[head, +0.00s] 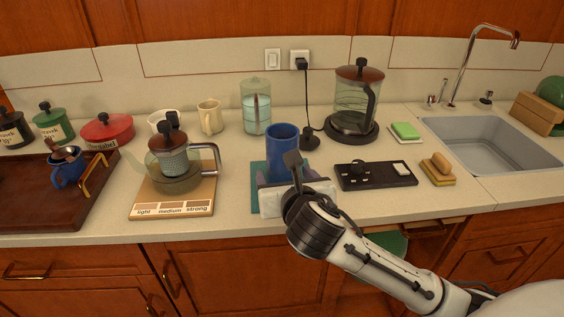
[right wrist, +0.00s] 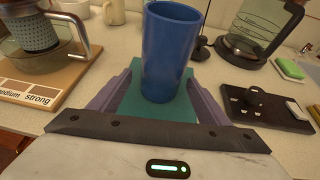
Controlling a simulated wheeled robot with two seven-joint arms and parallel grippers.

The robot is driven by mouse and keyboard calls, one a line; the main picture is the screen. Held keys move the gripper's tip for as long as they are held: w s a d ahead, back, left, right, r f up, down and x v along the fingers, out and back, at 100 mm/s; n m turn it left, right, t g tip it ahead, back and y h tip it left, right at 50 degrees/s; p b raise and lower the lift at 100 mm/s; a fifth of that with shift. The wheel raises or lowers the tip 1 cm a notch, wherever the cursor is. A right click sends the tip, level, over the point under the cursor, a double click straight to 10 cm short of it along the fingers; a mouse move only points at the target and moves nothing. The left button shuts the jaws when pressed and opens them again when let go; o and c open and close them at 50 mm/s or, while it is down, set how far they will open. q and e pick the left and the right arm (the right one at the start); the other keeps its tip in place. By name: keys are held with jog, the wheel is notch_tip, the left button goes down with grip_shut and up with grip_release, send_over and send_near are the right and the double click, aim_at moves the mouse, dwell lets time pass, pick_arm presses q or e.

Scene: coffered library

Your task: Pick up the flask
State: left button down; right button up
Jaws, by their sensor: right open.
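The flask appears to be the blue, open-topped cylinder (head: 283,142), upright on a teal mat (head: 258,169) near the middle of the counter. It also shows in the right wrist view (right wrist: 168,50), straight ahead of the palm. My right gripper (head: 284,178) is open, low over the mat at the flask's near side. In the right wrist view its two purple fingers (right wrist: 158,92) reach forward on either side of the flask's base, with gaps visible on both sides. The flask is not gripped. My left gripper is not in view.
Left of the flask, a glass press (head: 174,160) stands on a strength-marked board (head: 150,200). A black tray (head: 376,180) lies close on the right. Behind are a glass canister (head: 256,105) and a glass kettle (head: 355,98). The sink (head: 485,145) is far right.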

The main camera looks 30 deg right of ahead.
aim_at(280, 131)
jog(key=x, duration=0.4)
jog(key=shift+s+d+f, duration=0.1)
jog(key=shift+s, duration=0.05)
jog(key=shift+w+d+f, duration=0.15)
jog(key=shift+w, duration=0.2)
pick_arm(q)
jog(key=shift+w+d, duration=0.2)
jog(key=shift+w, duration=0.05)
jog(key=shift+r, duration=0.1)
pick_arm(e)
jog(key=c, duration=1.4)
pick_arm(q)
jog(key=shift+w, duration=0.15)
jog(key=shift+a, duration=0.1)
pick_arm(e)
jog(key=shift+r, duration=0.3)
jog(key=shift+r, duration=0.5)
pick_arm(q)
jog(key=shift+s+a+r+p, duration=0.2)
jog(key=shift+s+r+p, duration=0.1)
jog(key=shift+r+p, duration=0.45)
pick_arm(e)
jog(key=shift+r, duration=4.2)
